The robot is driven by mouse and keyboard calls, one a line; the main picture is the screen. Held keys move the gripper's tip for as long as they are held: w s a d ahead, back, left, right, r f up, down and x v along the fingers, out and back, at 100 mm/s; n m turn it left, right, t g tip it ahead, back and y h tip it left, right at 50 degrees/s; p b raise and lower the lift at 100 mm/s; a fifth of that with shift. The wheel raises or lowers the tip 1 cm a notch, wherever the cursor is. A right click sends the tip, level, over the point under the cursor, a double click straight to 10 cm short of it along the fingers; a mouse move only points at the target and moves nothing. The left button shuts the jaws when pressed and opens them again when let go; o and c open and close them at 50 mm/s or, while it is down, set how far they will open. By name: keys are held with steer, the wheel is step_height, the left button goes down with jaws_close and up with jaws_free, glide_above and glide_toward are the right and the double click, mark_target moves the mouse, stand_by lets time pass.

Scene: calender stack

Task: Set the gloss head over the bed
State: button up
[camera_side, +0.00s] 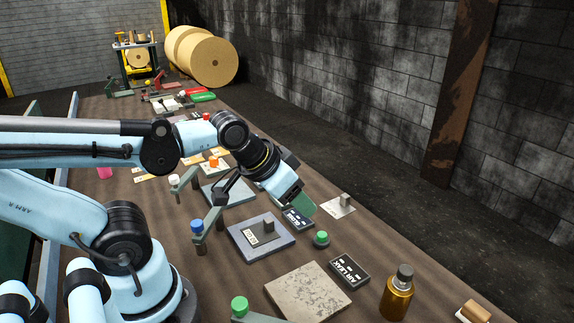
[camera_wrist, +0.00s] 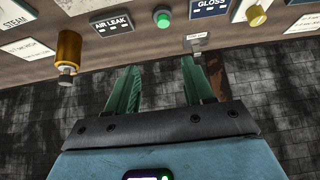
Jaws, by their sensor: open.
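A black sign (camera_side: 298,219) shows beside my gripper; in the wrist view it reads GLOSS (camera_wrist: 209,7). A flat blue-grey plate (camera_side: 242,242) lies left of it, with a small dark block (camera_side: 268,229) and a light label on top. A lever arm with a blue knob (camera_side: 197,226) stands at that plate's left edge. I cannot tell which part is the gloss head or which plate is the bed. My gripper (camera_side: 299,205) has green fingers, open and empty, above the table near the sign; its fingers also show in the wrist view (camera_wrist: 158,66).
A green button (camera_side: 321,238), an AIR LEAK sign (camera_side: 349,271), a speckled slab (camera_side: 307,292) and an amber bottle (camera_side: 398,293) stand nearer the camera. A pale plate with a small block (camera_side: 338,206) lies right of my gripper. Large paper rolls (camera_side: 211,62) stand at the back.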

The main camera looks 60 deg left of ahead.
stand_by(0.4)
step_height(320, 180, up, 6)
steer(key=n+g, duration=0.7)
glide_above(197, 223)
steer(key=shift+a+f, duration=0.1)
steer(key=shift+f, duration=5.75)
jaws_close()
